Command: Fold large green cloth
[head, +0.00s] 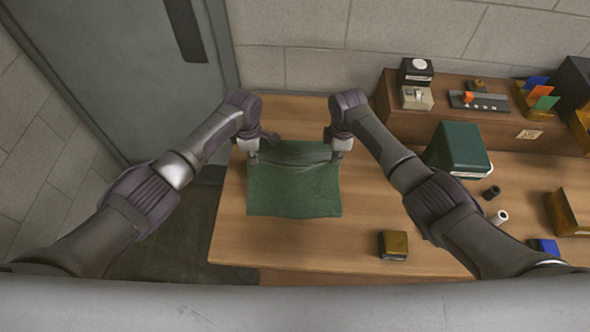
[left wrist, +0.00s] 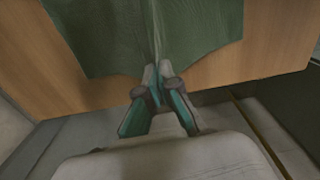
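The large green cloth (head: 293,190) lies on the left part of the wooden table, with a darker strip along its far edge between my two grippers. My left gripper (head: 252,157) is at the far left corner of the cloth. In the left wrist view its fingertips (left wrist: 157,72) come together on the edge of the cloth (left wrist: 110,35), and a crease runs up from them. My right gripper (head: 337,157) is at the far right corner. Its fingertips are too small to tell whether they hold the cloth.
A dark green box (head: 459,150) stands right of my right arm. A small brown-yellow block (head: 393,245) lies near the front edge. Small cylinders (head: 491,192) and an open box (head: 570,212) are at the right. A raised shelf (head: 500,125) holds small items.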

